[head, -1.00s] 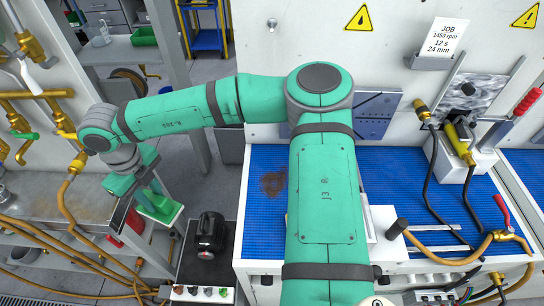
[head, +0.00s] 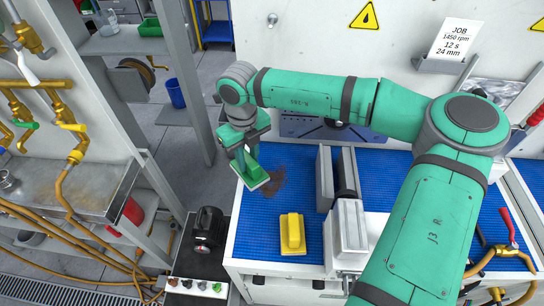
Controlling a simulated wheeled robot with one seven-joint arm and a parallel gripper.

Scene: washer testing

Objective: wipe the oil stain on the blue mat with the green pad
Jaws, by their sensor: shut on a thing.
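My gripper (head: 243,155) is shut on the green pad (head: 253,173), which has a pale underside edge. It is at the left end of the blue mat (head: 340,229) on the bench. The oil stain (head: 276,183) is a dark brown smear on the mat, just right of the pad. The pad overlaps the stain's left side in the head view. I cannot tell whether the pad touches the mat.
A yellow block (head: 292,234) lies on the mat in front of the stain. A grey vise (head: 346,215) stands right of it. A black device (head: 208,230) sits on a low stand left of the bench. Pipes and hoses (head: 68,205) fill the left side.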

